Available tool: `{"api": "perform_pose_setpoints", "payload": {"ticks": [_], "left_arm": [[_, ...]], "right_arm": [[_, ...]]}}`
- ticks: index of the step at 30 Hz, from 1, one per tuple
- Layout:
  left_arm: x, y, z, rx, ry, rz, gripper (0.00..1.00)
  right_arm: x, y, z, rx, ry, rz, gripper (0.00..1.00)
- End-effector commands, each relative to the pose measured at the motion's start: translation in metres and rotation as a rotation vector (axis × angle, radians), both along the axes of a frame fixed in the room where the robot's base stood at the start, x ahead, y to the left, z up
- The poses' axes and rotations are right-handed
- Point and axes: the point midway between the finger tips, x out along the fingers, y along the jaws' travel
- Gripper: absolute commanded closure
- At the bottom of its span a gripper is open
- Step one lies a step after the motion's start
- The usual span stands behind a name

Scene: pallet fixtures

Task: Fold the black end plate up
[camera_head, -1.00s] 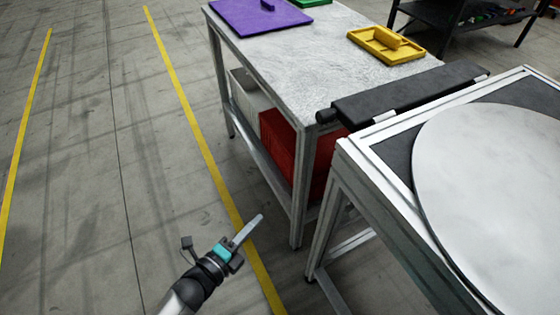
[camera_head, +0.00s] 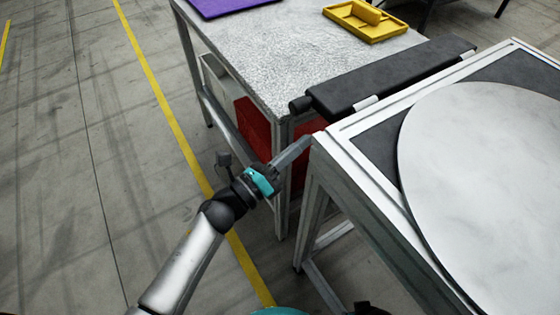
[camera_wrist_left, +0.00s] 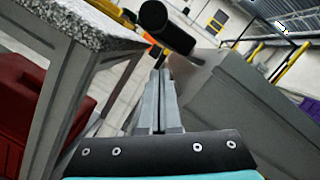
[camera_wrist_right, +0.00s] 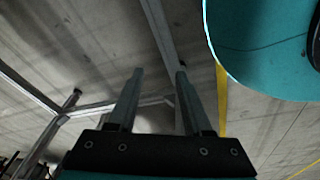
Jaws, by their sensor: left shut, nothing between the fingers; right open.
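The black end plate (camera_head: 395,77) is a long flat dark bar at the far end of the metal-framed table (camera_head: 345,205), beside the grey work table. It lies about level, with a round black knob (camera_head: 300,104) at its left end. My left gripper (camera_head: 305,142) is shut and empty, just below and in front of that knob, near the table's corner. In the left wrist view the shut fingers (camera_wrist_left: 160,75) point toward the round black knob end (camera_wrist_left: 166,25), apart from it as far as I can tell. My right gripper (camera_wrist_right: 155,75) is open and empty, low over the floor.
A large pale disc (camera_head: 490,190) lies on the metal-framed table. The grey work table (camera_head: 265,55) behind carries a yellow tray (camera_head: 365,22) and a purple board (camera_head: 225,5). A red bin (camera_head: 253,130) stands below it. The floor at left is clear.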

Motion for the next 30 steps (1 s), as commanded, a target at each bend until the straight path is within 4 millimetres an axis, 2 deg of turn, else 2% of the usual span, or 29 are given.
{"api": "perform_pose_setpoints", "payload": {"ticks": [3,8,25,30], "left_arm": [[0.009,0.011,0.017,0.006,-0.004,0.001,1.00],[0.015,0.015,0.026,0.002,-0.002,0.001,1.00],[0.017,0.017,0.028,0.008,-0.009,0.002,1.00],[0.018,0.018,0.029,0.029,-0.038,0.002,1.00]], "right_arm": [[-0.008,-0.006,-0.004,-0.006,0.006,0.000,0.50],[-0.012,-0.009,-0.008,-0.008,0.006,0.000,0.50],[-0.013,-0.009,-0.010,-0.010,0.007,0.001,0.50],[-0.004,-0.003,-0.004,-0.002,0.000,0.001,0.50]]}}
